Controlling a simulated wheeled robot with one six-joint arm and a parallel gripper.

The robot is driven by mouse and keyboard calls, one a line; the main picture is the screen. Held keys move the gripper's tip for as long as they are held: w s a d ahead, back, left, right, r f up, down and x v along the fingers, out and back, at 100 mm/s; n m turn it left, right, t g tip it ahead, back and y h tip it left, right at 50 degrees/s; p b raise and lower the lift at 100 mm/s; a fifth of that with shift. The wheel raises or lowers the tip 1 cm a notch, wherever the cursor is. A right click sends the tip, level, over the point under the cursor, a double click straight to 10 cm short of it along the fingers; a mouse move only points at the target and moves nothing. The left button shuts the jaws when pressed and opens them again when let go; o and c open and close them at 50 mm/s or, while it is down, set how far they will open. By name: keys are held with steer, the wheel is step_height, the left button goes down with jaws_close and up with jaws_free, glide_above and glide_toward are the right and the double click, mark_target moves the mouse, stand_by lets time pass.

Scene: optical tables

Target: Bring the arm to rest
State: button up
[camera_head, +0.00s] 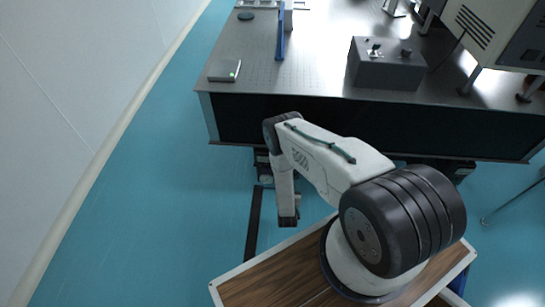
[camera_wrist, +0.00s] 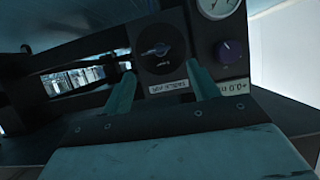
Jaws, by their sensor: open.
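My arm (camera_head: 330,155) shows in the head view, white with black joints. It reaches forward and left, bends at the elbow in front of the table, and its last part hangs down. My gripper (camera_head: 288,220) is at the low end of that part, small and dark, over the teal floor and left of my wooden-topped base. In the wrist view, my gripper (camera_wrist: 161,78) shows two teal fingers set apart, with nothing held between them. Behind them is a dark panel with a round black dial (camera_wrist: 160,48); I cannot tell whether the fingers touch it.
The optical table (camera_head: 320,75) stands ahead of the arm, bearing a grey box (camera_head: 387,65) and a small flat device (camera_head: 224,70). A white wall (camera_head: 70,75) runs along the left. The wrist view's panel also has a gauge (camera_wrist: 218,5) and a purple knob (camera_wrist: 229,50).

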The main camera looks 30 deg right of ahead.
steer(key=s+a+f+g+y, duration=0.4)
steer(key=s+f+g, duration=0.2)
steer(key=s, duration=0.1)
steer(key=w+a+r+n+g+y, duration=0.1)
steer(key=w+a+r+g+y, duration=0.15)
steer(key=r, duration=0.75)
steer(key=w+a+r+n+g+y, duration=0.1)
steer(key=w+a+r+g, duration=0.2)
steer(key=r, duration=0.6)
steer(key=s+a+r+n+g+y, duration=0.1)
steer(key=a+r, duration=0.1)
steer(key=r, duration=1.2)
steer(key=s+a+r+n+g, duration=0.1)
steer(key=r, duration=1.3)
steer(key=s+r+n+t, duration=0.1)
steer(key=s+r, duration=0.7)
steer(key=r, duration=0.4)
steer(key=s+a+r+n+t, duration=0.1)
steer(key=s+r, duration=0.7)
steer(key=r, duration=0.5)
steer(key=s+a+r+n+t, duration=0.1)
steer(key=s+r, duration=0.7)
steer(key=r, duration=0.4)
steer(key=shift+s+r+t+h, duration=0.2)
steer(key=shift+s+t+h, duration=0.15)
steer(key=shift+h, duration=0.1)
